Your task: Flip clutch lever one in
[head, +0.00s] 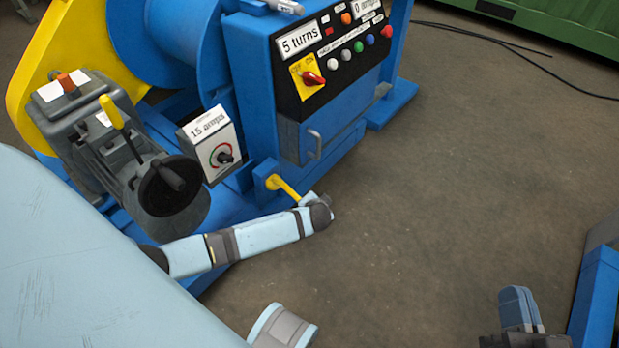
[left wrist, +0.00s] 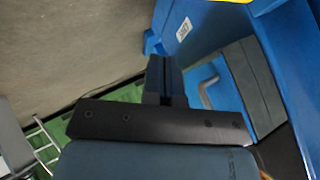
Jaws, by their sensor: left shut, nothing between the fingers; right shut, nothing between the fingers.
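A yellow-handled lever (head: 112,118) stands upright, slightly tilted, on the grey gearbox at the left of the head view. A second yellow lever (head: 286,188) sticks out low at the blue machine's corner. I cannot tell which is clutch lever one. My left arm reaches across below the machine and ends near the low yellow lever. My left gripper (left wrist: 165,78) shows in the left wrist view, shut and empty, beside the blue cabinet's grey handle. Its fingers are not clear in the head view. My right gripper (head: 519,308) is shut and empty at the bottom right, away from the machine.
The blue machine's control panel (head: 335,48) has a red switch and several buttons. A "15 amps" box (head: 209,140) and a black handwheel (head: 168,188) stand near the gearbox. A grey cabinet handle (head: 313,144) juts out. The floor (head: 470,150) to the right is clear.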

